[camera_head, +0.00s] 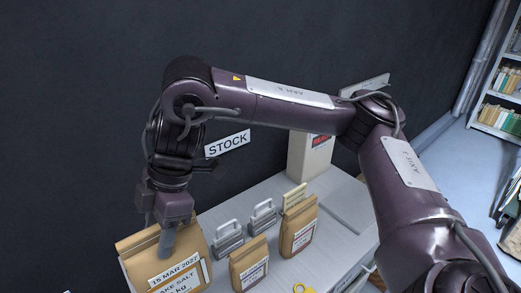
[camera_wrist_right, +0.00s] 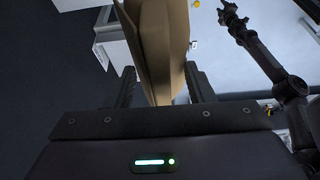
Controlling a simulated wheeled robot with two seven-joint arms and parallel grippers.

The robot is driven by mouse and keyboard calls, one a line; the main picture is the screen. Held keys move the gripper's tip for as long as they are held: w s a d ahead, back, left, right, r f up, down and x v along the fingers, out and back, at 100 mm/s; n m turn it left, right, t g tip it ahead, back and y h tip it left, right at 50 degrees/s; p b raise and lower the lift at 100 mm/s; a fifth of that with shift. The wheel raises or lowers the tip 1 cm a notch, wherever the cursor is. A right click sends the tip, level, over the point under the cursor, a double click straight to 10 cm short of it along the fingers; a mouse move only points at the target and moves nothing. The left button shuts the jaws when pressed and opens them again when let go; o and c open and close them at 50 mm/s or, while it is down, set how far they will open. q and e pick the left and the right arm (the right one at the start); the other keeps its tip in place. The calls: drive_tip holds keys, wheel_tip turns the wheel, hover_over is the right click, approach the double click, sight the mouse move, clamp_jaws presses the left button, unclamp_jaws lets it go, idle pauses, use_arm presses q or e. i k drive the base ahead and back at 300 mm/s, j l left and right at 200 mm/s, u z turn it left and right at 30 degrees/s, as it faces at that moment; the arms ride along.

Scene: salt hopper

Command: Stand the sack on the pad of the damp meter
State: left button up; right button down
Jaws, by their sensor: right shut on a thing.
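The large brown paper sack (camera_head: 172,261), with a white label dated 15 MAR 2027, is at the left end of the grey table in the head view. My right gripper (camera_head: 166,238) reaches down over it and is shut on it. In the right wrist view the sack (camera_wrist_right: 158,40) stands between the two dark fingers (camera_wrist_right: 160,90). I cannot tell whether its base touches the table. A pale upright box with a red display (camera_head: 313,150) stands at the back; it may be the damp meter, but I cannot make out its pad. My left gripper is not in the head view.
Two smaller brown sacks (camera_head: 249,264) (camera_head: 299,231) and two grey handled blocks (camera_head: 228,238) (camera_head: 263,216) stand right of the large sack. A yellow object (camera_head: 303,289) lies near the front. A STOCK sign (camera_head: 227,143) is on the dark wall.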

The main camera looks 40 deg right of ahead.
sight(356, 203)
drive_tip(key=k, duration=0.9)
